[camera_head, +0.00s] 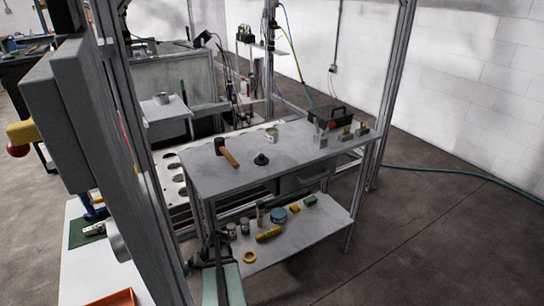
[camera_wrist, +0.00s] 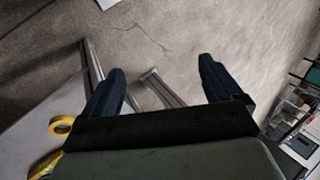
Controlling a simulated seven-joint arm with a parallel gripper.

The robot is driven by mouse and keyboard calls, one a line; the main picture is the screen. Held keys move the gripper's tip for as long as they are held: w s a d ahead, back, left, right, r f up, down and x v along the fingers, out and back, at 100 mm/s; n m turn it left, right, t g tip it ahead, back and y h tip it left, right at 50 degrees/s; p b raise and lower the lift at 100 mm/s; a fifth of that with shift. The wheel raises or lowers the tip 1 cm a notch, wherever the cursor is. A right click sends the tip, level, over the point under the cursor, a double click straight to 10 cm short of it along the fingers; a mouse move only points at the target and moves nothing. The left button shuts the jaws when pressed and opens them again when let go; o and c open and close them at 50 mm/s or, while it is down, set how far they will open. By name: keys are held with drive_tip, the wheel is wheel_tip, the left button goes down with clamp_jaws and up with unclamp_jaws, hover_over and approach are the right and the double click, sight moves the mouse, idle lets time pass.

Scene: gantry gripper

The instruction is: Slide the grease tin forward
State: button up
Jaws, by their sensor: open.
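A round, flat blue tin (camera_head: 279,215), which looks like the grease tin, stands on the lower shelf (camera_head: 310,238) of the workbench, behind a yellow item. My gripper (camera_wrist: 160,85) is open and empty in the wrist view, its two dark fingers spread over bare floor and a metal frame leg. In the head view my gripper (camera_head: 216,242) is at the left end of the lower shelf, apart from the blue tin. The tin cannot be made out in the wrist view.
On the lower shelf are a yellow tape roll (camera_head: 249,256), a yellow tool (camera_head: 268,234), several small cans left of the tin and a green block (camera_head: 310,200). A hammer (camera_head: 227,152) lies on the tabletop (camera_head: 205,175) above. The shelf's front right is clear.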

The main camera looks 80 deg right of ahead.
drive_tip(key=w+a+r+n+h, duration=0.1)
drive_tip(key=w+r+n, duration=0.25)
drive_tip(key=r, duration=0.35)
drive_tip(key=w+r+n+h, duration=0.2)
drive_tip(key=w+r+n, duration=0.15)
drive_tip(key=r, duration=0.45)
drive_tip(key=d+r+n+t+h, duration=0.15)
drive_tip(key=d+r, duration=0.25)
drive_tip(key=r, duration=0.5)
drive_tip(key=d+r+t+h, duration=0.25)
drive_tip(key=d+r, duration=0.25)
drive_tip(key=r, duration=0.4)
drive_tip(key=w+d+r+m+g+y, duration=0.1)
drive_tip(key=w+d+r+m+g, duration=0.15)
drive_tip(key=w+d+r, duration=0.4)
drive_tip(key=w+d+r+m+g+y, duration=0.1)
drive_tip(key=w+d+m+g, duration=0.15)
drive_tip(key=d, duration=0.65)
drive_tip(key=w+d+r+m+g+y, duration=0.1)
drive_tip(key=w+d+r+m+g, duration=0.2)
drive_tip(key=w+d, duration=0.4)
wheel_tip(320, 180, up, 8)
drive_tip(key=m+g+y, duration=0.1)
drive_tip(key=m+y, duration=0.1)
drive_tip(key=m, duration=0.3)
hover_over(272, 131)
drive_tip(key=a, duration=0.2)
drive_tip(key=shift+s+r, duration=0.1)
drive_tip(key=shift+s, duration=0.15)
